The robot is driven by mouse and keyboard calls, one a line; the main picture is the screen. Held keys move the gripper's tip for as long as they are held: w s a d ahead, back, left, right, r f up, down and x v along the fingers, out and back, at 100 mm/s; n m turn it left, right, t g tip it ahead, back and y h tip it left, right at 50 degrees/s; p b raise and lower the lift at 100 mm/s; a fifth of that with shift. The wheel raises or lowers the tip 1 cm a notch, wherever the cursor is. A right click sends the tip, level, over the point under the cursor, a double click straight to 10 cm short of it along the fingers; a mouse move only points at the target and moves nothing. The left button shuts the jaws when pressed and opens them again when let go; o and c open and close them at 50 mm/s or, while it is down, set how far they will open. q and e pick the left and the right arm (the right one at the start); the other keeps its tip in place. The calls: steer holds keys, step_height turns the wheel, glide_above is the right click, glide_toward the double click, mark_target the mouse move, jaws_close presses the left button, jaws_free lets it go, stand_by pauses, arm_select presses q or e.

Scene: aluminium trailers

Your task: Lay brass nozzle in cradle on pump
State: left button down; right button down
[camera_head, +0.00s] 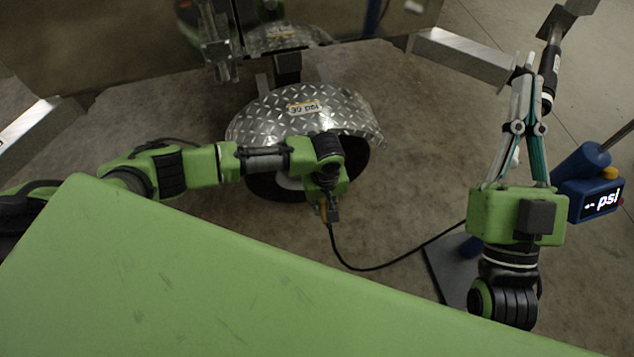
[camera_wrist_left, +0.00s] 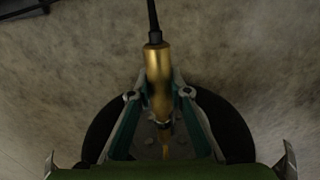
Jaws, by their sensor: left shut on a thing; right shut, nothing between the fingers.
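My left gripper (camera_head: 328,212) is shut on the brass nozzle (camera_wrist_left: 157,78), below the trailer's fender. In the left wrist view the gripper (camera_wrist_left: 160,90) has the nozzle between its fingers, and a black hose leaves its end. In the head view the nozzle is mostly hidden by the gripper. The blue pump (camera_head: 592,196) with a lit "psi" display stands at the right, partly behind my right gripper. I cannot make out its cradle. My right gripper (camera_head: 524,68) is shut and empty, its fingers pointing up the picture, left of the pump.
A diamond-plate fender (camera_head: 315,118) covers a dark wheel (camera_head: 265,187) beside my left gripper. The black hose (camera_head: 372,268) runs across the floor toward the right, passing behind my right gripper. A grey plate (camera_head: 440,272) lies there. A green surface fills the lower left.

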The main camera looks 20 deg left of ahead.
arm_select(q)
steer(key=shift+s+d, duration=0.15)
steer(key=shift+s, duration=0.05)
steer(key=shift+s+d+p, duration=0.15)
steer(key=shift+s+p, duration=0.1)
steer(key=shift+p, duration=0.15)
steer(key=shift+s+d+p, duration=0.25)
steer(key=shift+s+p, duration=0.1)
steer(key=shift+p, duration=0.05)
arm_select(e)
steer(key=w+f+g+h, duration=0.1)
steer(key=w+f+g, duration=0.2)
steer(key=f, duration=0.4)
steer(key=shift+f+g+h, duration=0.3)
steer(key=shift+g, duration=0.4)
steer(key=shift+w, duration=0.1)
